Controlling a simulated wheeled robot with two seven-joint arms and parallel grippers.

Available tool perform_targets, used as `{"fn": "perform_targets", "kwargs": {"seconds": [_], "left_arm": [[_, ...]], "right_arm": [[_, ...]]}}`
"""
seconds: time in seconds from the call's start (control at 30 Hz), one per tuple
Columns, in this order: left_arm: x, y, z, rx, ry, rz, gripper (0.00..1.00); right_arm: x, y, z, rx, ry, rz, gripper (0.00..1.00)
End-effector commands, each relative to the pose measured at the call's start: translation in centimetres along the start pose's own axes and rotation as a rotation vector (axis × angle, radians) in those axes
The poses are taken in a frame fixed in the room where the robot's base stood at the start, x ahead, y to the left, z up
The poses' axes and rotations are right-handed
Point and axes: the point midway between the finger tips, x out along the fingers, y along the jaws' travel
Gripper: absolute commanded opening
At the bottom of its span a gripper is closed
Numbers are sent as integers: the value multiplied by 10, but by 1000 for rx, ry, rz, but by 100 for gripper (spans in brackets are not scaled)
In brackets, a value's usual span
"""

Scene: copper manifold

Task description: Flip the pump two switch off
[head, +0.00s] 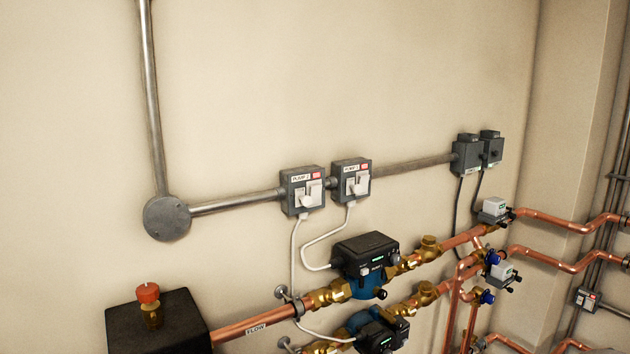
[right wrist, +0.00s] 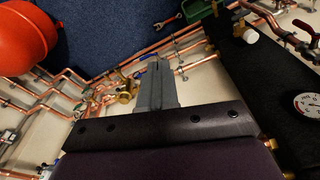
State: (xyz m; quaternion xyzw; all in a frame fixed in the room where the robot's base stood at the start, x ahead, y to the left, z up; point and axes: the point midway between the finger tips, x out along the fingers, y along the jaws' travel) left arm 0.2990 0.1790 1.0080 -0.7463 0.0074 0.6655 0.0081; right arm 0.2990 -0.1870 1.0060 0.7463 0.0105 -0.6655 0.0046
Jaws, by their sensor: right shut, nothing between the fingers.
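Two grey switch boxes sit side by side on the wall in the head view, each with a white rocker, a red tag and a pump label. The left box (head: 302,191) and the right box (head: 351,180) carry labels whose numbers are too small to read surely, so I cannot tell which is pump two. The positions of the rockers are also unclear. My right gripper (right wrist: 155,68) shows in the right wrist view, its grey fingers shut together and empty, away from any switch box. Neither gripper shows in the head view.
Grey conduit (head: 235,202) runs along the wall to the boxes. Below are a pump (head: 365,255), copper pipes (head: 255,325) and a black block (head: 160,325) with a red-capped valve. The right wrist view shows a red vessel (right wrist: 28,35) and copper pipework.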

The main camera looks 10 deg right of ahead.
Motion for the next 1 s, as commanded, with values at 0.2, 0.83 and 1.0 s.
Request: {"fn": "perform_targets", "kwargs": {"seconds": [0.2, 0.83, 1.0], "left_arm": [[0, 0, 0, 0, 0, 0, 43], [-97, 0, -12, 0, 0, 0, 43], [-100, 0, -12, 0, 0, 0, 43]], "right_arm": [[0, 0, 0, 0, 0, 0, 0], [-309, 57, -261, -1272, 1344, 879, 0], [-337, 48, -258, -1415, 1462, 1016, 0]]}}
